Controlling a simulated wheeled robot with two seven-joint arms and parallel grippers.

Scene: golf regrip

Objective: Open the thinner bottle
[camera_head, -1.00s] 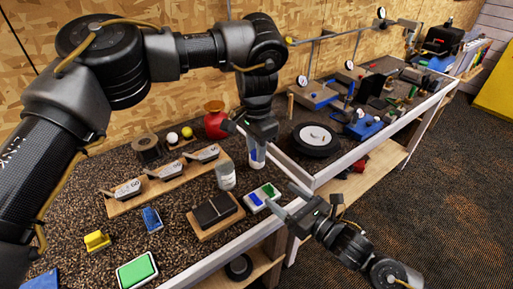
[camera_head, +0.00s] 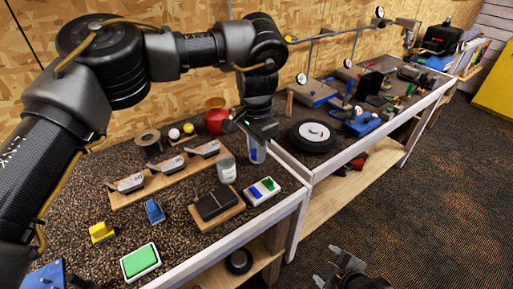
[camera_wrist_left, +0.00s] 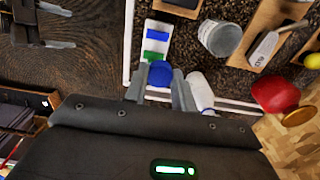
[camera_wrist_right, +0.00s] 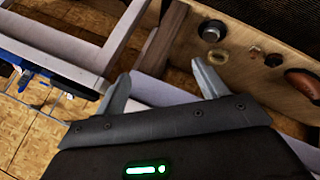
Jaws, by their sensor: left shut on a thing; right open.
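My right gripper (camera_head: 325,281) is open and empty at the bottom edge, away from the bottles.
A white tray (camera_head: 262,191) with blue and green pads lies in front of the bottles. The floor (camera_head: 400,200) right of the benches is clear.

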